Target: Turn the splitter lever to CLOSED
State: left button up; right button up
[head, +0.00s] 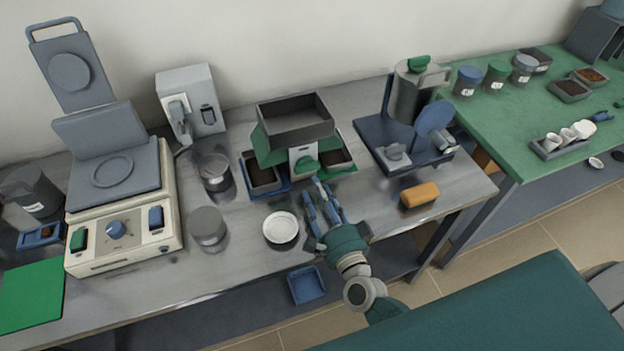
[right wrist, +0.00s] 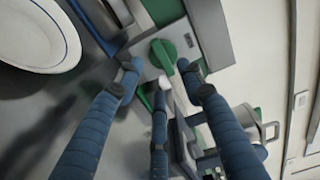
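The splitter (head: 270,136) stands on the metal bench with a dark hopper on top, green sides and a light grey front panel. Its green lever (head: 305,168) is on that panel; it also shows in the right wrist view as a green knob (right wrist: 164,54). My right gripper (head: 317,188) is just in front of the panel. Its blue fingers are apart and empty, with tips spread to either side of the lever (right wrist: 160,74); contact cannot be told. No lever marking is readable. My left gripper is not in view.
Two trays with dark material flank the splitter's base; the right one (head: 338,152) is clear to see. A white dish (head: 281,228) and a metal can (head: 208,226) stand to the left. An orange block (head: 420,195) lies right. A blue tray (head: 306,285) is below the bench edge.

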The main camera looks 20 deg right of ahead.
jog(key=s, duration=0.6)
jog(key=shift+d, duration=0.1)
dwell(0.6)
